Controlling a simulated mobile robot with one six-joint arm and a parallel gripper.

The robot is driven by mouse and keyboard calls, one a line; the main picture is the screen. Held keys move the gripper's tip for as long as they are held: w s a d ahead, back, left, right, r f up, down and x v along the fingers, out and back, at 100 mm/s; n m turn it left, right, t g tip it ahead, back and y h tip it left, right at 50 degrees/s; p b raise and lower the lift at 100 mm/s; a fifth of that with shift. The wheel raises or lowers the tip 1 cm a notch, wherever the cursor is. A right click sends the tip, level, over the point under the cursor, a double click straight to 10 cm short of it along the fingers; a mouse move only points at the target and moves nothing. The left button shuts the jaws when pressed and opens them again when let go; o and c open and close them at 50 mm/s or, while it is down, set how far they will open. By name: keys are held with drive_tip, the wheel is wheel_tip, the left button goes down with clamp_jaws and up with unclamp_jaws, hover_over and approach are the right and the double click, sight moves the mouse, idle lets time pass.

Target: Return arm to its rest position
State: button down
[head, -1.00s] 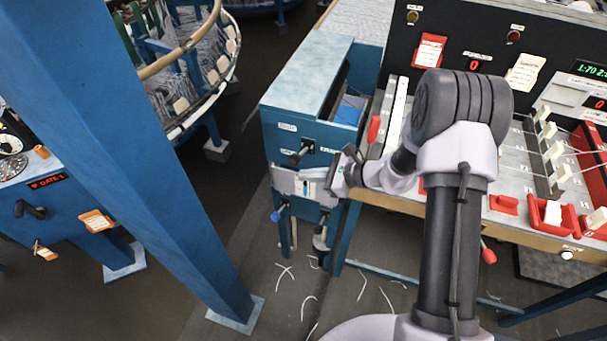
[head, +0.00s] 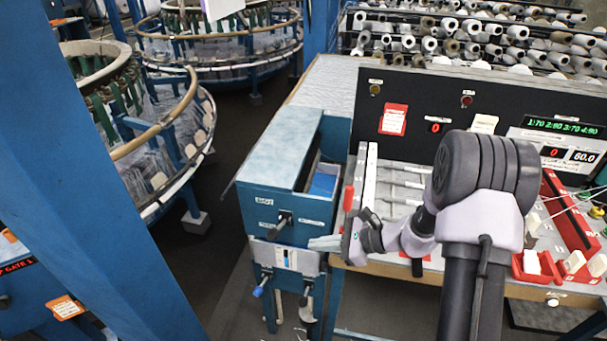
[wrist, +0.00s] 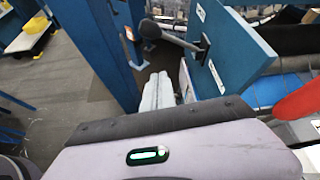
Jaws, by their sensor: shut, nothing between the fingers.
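My arm rises at the right of the head view, bent at its dark elbow joint, with the forearm reaching left. My gripper (head: 325,243) is shut and empty, its fingers pointing left in front of the lower right of the blue cabinet (head: 283,180). In the wrist view the pale fingers of my gripper (wrist: 163,92) lie together, with a blue panel carrying a dark lever handle (wrist: 175,37) just beyond them to the right. The wrist housing fills the bottom of that view.
A blue post (head: 85,190) stands at the left. A control bench with a dark panel (head: 455,115) lies behind and right of my arm. Circular looms (head: 220,40) and racks of bobbins stand behind. Dark floor (head: 225,125) is clear between the post and the cabinet.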

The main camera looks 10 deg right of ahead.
drive_tip(key=s+a+r+n+g+h+b, duration=0.4)
drive_tip(key=s+r+n+b, duration=0.4)
drive_tip(key=s, duration=0.4)
drive_tip(key=s+d+n+t+h+b, duration=0.2)
drive_tip(key=s+n+b, duration=0.1)
drive_tip(key=s, duration=0.3)
drive_tip(key=s+d+n+t+h+b, duration=0.2)
drive_tip(key=s+n+h+b, duration=0.1)
drive_tip(key=s+n, duration=0.2)
drive_tip(key=shift+s+t, duration=0.4)
drive_tip(key=shift+s, duration=0.75)
drive_tip(key=shift+d+f, duration=0.1)
